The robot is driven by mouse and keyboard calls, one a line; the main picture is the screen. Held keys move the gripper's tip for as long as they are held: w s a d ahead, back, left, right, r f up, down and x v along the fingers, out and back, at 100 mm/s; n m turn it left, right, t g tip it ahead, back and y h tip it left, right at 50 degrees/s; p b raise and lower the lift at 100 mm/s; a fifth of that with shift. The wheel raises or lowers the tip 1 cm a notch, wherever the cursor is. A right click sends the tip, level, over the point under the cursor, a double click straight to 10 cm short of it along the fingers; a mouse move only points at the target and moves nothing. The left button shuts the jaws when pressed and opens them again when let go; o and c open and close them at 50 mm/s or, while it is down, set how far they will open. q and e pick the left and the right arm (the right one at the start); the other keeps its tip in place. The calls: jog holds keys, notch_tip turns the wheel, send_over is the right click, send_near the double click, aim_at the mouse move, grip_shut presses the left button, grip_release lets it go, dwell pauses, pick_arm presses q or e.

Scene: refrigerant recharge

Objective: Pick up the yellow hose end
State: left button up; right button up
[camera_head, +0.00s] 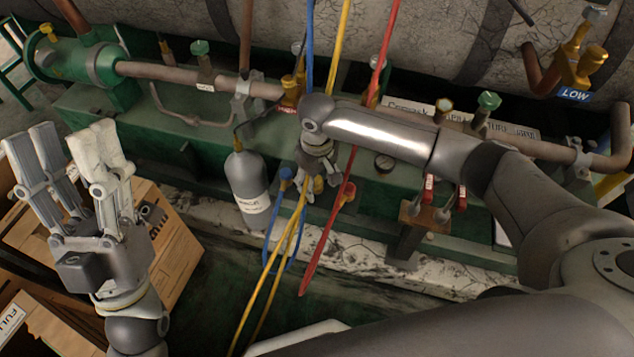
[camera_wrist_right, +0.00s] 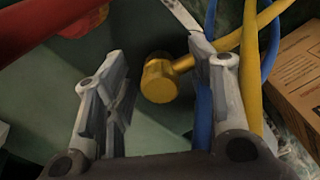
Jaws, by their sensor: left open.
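The yellow hose end (camera_wrist_right: 160,80) is a brass-yellow fitting. In the right wrist view it lies between the two fingers of my right gripper (camera_wrist_right: 165,85), with a visible gap on both sides. My right gripper is open and points down toward the hoses; in the head view (camera_head: 314,180) it sits in front of the green machine, partly hiding the fitting. The yellow hose (camera_head: 285,245) hangs in a loop below. My left gripper (camera_head: 68,145) is open and empty at the left, fingers pointing up.
A blue hose (camera_head: 309,50) and a red hose (camera_head: 325,240) hang close beside the yellow one. A grey cylinder (camera_head: 247,185) stands to the left.

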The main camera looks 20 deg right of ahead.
jog(key=c, duration=1.1)
jog(key=shift+r, duration=0.15)
